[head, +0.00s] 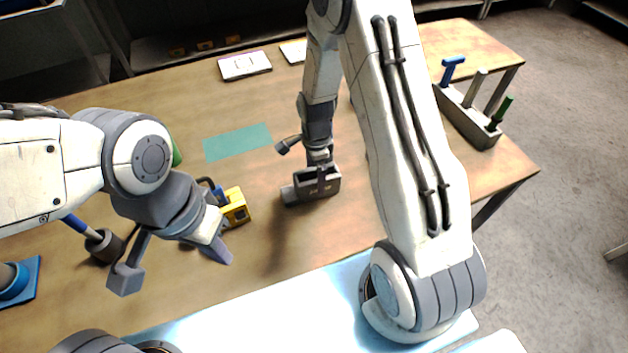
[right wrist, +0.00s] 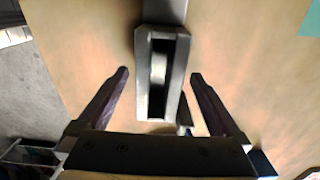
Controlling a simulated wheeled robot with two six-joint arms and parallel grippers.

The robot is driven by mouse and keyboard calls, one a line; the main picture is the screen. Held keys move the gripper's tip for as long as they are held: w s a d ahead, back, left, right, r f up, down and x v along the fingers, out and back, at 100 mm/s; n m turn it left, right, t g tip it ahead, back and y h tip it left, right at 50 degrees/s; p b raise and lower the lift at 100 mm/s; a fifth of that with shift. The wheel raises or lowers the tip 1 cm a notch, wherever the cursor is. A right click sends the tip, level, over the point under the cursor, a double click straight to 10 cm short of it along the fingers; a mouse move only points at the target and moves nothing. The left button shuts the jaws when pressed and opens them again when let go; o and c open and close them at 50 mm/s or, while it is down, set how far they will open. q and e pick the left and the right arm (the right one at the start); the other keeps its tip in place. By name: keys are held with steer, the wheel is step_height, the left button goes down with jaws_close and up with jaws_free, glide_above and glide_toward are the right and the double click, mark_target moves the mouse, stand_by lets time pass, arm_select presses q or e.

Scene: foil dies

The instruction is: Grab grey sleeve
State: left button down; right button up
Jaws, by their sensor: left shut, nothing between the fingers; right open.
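The grey sleeve (head: 320,186) is a hollow grey block with an open slot, on the table below my right gripper (head: 305,155). In the right wrist view the sleeve (right wrist: 143,95) lies between the two spread fingers, with a gap on each side; I see no contact. My right gripper is open and points down. My left gripper (head: 170,264) is shut and empty, at the left above the table.
A yellow block (head: 236,208) sits left of the sleeve. A rack (head: 466,117) with blue, grey and green handles stands at the right edge. A teal patch (head: 237,143) and a pale card (head: 244,65) lie farther back. A dark holder (head: 104,246) stands left.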

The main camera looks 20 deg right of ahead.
mark_target(315, 180)
steer(key=shift+f+p, duration=0.35)
steer(key=shift+f, duration=1.35)
jaws_close()
steer(key=shift+r, duration=0.2)
